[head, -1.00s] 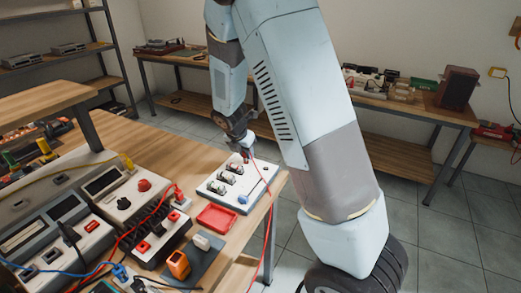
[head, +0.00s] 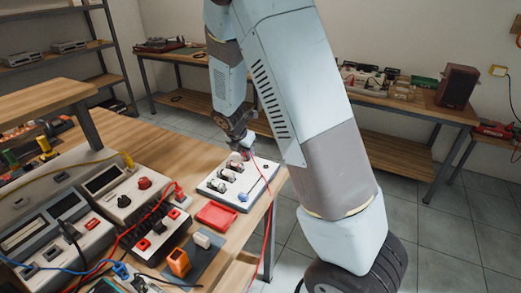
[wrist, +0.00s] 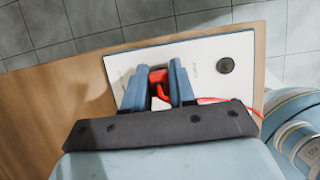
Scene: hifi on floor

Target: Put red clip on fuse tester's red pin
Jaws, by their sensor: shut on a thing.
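My gripper (head: 246,155) is over the far end of the fuse tester (head: 216,187), a white panel with several fuses in holders and a blue knob. In the wrist view my gripper (wrist: 158,84) is shut on the red clip (wrist: 158,77), held between its two blue-grey fingers. A red lead runs from the clip to the right. The wrist view shows the white panel (wrist: 118,68) below the clip, with a dark round part (wrist: 226,64) to the right. I cannot make out the red pin, nor whether the clip touches it.
A red tray (head: 216,214) lies in front of the tester on the wooden bench. An orange device (head: 179,262) and grey instruments (head: 85,235) with cables crowd the left. The red lead hangs past the bench's right edge. A back bench (head: 400,101) stands beyond.

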